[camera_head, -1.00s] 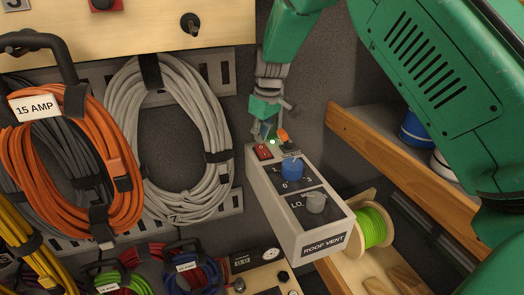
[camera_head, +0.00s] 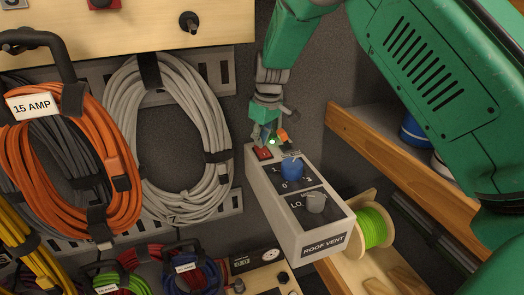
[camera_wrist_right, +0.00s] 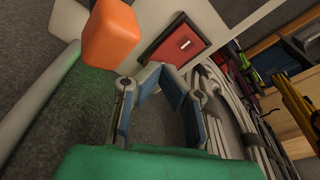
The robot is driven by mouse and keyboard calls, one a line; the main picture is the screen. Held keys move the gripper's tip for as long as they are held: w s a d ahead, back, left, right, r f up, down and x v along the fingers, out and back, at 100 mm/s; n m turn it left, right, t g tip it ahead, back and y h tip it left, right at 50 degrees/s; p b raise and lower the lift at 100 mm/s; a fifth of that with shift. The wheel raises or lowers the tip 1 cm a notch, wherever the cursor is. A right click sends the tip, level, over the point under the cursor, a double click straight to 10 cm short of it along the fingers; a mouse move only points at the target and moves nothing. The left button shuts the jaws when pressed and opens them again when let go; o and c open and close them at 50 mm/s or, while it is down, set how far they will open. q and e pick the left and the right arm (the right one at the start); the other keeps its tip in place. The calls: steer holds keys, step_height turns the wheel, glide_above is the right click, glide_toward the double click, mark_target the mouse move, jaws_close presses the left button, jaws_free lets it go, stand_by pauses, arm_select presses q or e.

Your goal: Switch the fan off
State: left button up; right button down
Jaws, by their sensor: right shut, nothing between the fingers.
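The grey control box (camera_head: 262,205) labelled ROOF VENT stands at the centre of the head view. My right gripper (camera_head: 265,138) is shut and empty at the far end of the box, right by the red switch. In the right wrist view its fingertips (camera_wrist_right: 160,72) are just at the near edge of the red switch (camera_wrist_right: 178,42). I cannot tell whether they touch it. My left gripper is not in view.
An orange piece (camera_head: 283,134) sits close beside the gripper; it looms large in the right wrist view (camera_wrist_right: 110,35). Grey (camera_head: 205,150) and orange (camera_head: 120,185) cords hang at left. A green spool (camera_head: 371,232) and wooden shelf (camera_head: 400,175) lie at right.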

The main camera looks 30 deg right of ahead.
steer(key=shift+f, duration=0.3)
steer(key=shift+r+p, duration=1.05)
steer(key=shift+r, duration=2.55)
